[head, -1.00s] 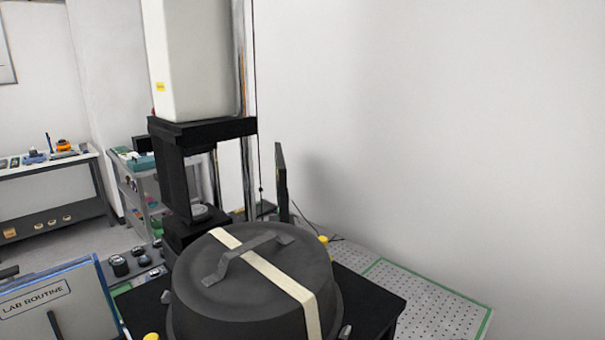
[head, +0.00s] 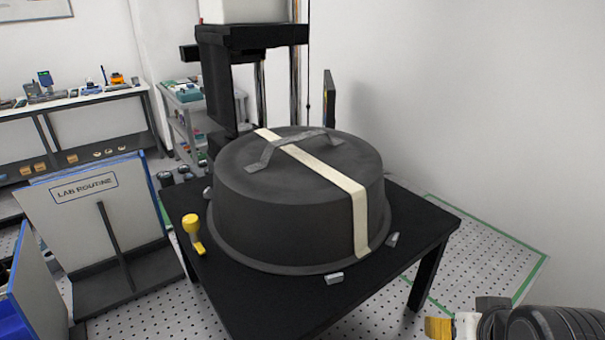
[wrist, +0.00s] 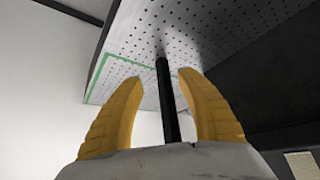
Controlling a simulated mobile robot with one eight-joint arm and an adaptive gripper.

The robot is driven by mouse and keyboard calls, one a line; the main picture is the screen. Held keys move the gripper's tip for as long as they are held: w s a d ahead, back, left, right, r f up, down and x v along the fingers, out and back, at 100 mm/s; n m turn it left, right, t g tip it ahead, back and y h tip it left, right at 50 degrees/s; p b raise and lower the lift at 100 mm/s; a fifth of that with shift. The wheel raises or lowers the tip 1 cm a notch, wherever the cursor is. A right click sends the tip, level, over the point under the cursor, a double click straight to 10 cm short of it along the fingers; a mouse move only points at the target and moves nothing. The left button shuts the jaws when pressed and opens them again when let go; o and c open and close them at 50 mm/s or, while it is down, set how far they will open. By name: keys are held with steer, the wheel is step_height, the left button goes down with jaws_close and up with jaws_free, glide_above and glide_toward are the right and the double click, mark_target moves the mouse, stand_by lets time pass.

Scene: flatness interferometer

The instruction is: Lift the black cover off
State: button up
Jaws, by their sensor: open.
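The black cover (head: 270,205) is a wide round lid sitting upright on a black table (head: 260,305) in the head view. A grey strap handle (head: 300,146) arches over its top, and a cream strip (head: 330,178) runs across the top and down its side. My gripper (head: 438,327) shows partly at the lower right of the head view, well apart from the cover. In the wrist view, its two yellow fingers (wrist: 157,100) are spread with nothing between them that they touch. A dark post stands behind them there.
Small grey blocks (head: 334,278) sit around the cover's rim. A yellow-topped knob (head: 191,224) stands at the table's left. A black instrument frame (head: 217,85) rises behind the cover. A "LAB ROUTINE" board (head: 85,210) stands at left. The perforated floor (head: 490,255) at right is mostly clear.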

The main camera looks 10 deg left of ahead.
mark_target(294, 137)
stand_by(0.4)
